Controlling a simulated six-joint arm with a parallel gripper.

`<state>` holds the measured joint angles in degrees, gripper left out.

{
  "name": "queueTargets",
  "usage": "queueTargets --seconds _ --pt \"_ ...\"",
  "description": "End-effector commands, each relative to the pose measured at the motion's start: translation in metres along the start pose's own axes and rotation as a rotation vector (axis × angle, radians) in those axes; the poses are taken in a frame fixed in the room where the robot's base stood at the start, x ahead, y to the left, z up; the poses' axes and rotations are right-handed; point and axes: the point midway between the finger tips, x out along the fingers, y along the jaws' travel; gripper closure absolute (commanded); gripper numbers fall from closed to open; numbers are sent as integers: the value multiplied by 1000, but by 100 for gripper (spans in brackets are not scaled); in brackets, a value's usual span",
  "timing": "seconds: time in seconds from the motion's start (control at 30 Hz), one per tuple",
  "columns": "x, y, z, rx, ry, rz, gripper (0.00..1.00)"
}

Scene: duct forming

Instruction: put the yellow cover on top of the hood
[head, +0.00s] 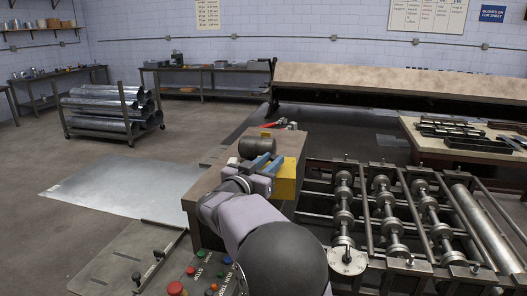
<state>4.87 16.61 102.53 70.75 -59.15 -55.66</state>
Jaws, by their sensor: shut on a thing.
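The yellow cover (287,180) is a box-like piece at the right side of the tan-topped machine housing (205,187), which appears to be the hood. My gripper (264,163), with blue fingers, is at the cover's left edge and shut on it. The fingers and wrist hide part of the cover. I cannot tell whether the cover touches the housing or hangs just beside it. A dark cylinder (257,149) lies on the housing top, just behind my gripper.
Red-handled tools (284,124) lie at the housing's far end. Roller shafts (390,215) fill the right side. A control panel with buttons (195,277) is in front. A metal sheet (125,184) lies on the floor at left. A duct rack (108,110) stands behind it.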

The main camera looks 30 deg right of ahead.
Motion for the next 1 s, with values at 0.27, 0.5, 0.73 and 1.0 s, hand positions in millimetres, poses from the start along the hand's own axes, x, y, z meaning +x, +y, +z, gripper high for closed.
queueTargets --seconds 0.27,0.5,0.73,1.0 --pt "-22 -110 -8 4 6 -96 100" --pt "-16 -125 -30 9 7 -15 100" --pt "-14 -104 -72 7 5 92 100" --pt "-15 -90 -74 3 4 150 100"
